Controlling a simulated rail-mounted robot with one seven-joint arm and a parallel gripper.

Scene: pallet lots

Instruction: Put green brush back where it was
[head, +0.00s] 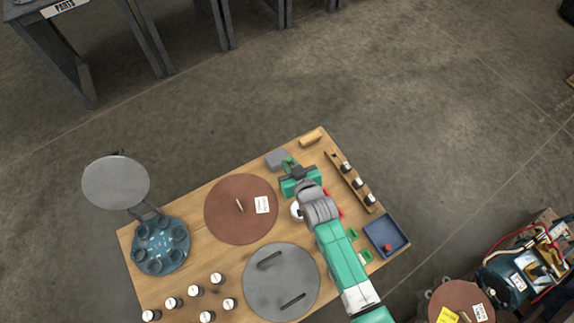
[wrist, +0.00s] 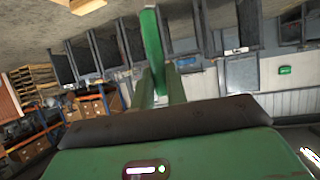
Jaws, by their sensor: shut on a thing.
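The green brush (wrist: 152,45) stands up between the fingers of my gripper (wrist: 160,88) in the wrist view, and the gripper is shut on it. A small green piece of the brush (head: 288,161) seems to show at the gripper's tip. The brush's lower part is hidden by the fingers. I cannot tell its height above the table.
A brown disc (head: 228,222) with a white label lies left of the gripper, and a grey disc (head: 262,292) in front. A wooden rack (head: 343,177) and a blue tray (head: 378,231) are at the right. A teal holder (head: 160,266) and several white-topped jars (head: 196,290) are at the left.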

